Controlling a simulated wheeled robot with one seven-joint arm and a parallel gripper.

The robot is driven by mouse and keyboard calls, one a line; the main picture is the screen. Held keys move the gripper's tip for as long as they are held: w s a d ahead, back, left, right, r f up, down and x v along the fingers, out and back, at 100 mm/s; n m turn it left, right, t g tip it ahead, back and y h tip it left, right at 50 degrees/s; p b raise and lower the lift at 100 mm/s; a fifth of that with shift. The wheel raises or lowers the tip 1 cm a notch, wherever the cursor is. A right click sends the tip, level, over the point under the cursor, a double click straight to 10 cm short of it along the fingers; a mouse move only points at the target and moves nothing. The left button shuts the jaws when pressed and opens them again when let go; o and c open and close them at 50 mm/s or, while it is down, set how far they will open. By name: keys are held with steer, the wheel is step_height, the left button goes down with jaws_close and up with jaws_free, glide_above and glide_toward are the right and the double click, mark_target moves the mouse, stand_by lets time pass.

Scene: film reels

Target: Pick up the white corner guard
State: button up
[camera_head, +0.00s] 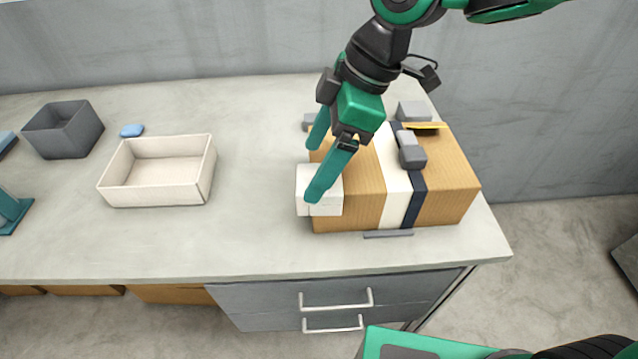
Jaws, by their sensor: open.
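The white corner guard (305,180) sits at the left front corner of a cardboard box (448,185). My gripper (314,170) is over the box's left end, with its two teal fingers spread apart. The nearer fingertip lies in front of the guard in the picture and hides part of it. The other finger is farther back, near the box's left rear edge. Whether either finger touches the guard cannot be told from this view.
The box carries a white band (395,183), a dark strap (415,198) and a grey buckle (411,152). A cream tray (157,197), a dark grey bin (66,142) and a blue object (131,130) stand to the left. The counter between tray and box is clear.

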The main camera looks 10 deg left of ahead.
mark_target(306, 178)
steer(key=x, duration=0.4)
steer(key=shift+s+a+f, duration=0.15)
steer(key=shift+a+f, duration=0.05)
steer(key=shift+f, duration=0.15)
steer(key=shift+c, duration=0.5)
steer(key=c, duration=1)
